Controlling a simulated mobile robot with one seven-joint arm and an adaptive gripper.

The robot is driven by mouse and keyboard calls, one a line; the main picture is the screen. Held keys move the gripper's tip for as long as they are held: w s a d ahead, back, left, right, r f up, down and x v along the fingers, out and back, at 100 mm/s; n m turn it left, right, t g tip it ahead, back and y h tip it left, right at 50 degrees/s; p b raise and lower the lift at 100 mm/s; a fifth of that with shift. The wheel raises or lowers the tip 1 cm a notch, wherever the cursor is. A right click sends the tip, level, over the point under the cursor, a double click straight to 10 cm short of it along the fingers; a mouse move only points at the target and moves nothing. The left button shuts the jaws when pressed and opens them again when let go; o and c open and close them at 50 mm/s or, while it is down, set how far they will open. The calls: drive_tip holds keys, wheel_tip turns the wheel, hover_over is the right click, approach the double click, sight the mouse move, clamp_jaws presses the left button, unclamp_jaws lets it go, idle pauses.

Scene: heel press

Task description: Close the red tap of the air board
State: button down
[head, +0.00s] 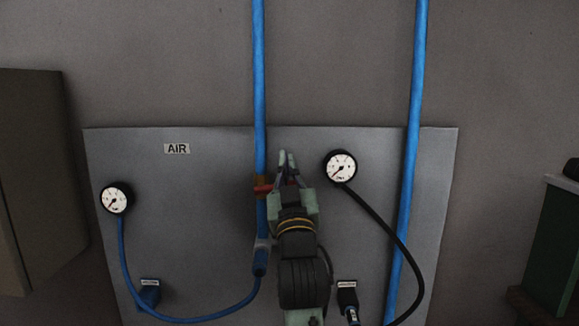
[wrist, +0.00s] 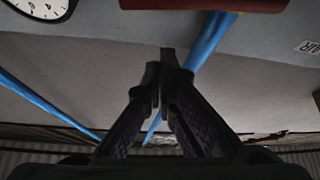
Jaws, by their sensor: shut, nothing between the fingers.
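The red tap (head: 263,188) sits on the left blue pipe (head: 260,90) of the grey air board (head: 200,240). Its handle sticks out sideways, across the pipe, and my gripper hides part of its right side. My gripper (head: 287,154) is shut and empty, with its fingertips just right of the pipe and above the tap in the head view. In the wrist view my gripper (wrist: 163,62) shows its fingers together, and the red handle (wrist: 200,4) is cut off by the top edge. I cannot tell whether the gripper touches the handle.
A right gauge (head: 340,167) with a black hose is close to the right of my gripper. A left gauge (head: 115,198), an AIR label (head: 177,149) and a second blue pipe (head: 411,130) are also on the board. A dark box (head: 40,170) stands at far left.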

drive_tip(key=shift+w+d+f, duration=0.15)
drive_tip(key=shift+f, duration=0.6)
drive_tip(key=shift+w+d+f, duration=0.1)
drive_tip(key=shift+f, duration=0.65)
drive_tip(key=shift+d+f+b, duration=0.15)
drive_tip(key=shift+f+b, duration=0.35)
drive_tip(key=shift+f, duration=0.05)
drive_tip(key=shift+d+f+b, duration=0.15)
drive_tip(key=shift+f+b, duration=0.35)
drive_tip(key=shift+w, duration=0.1)
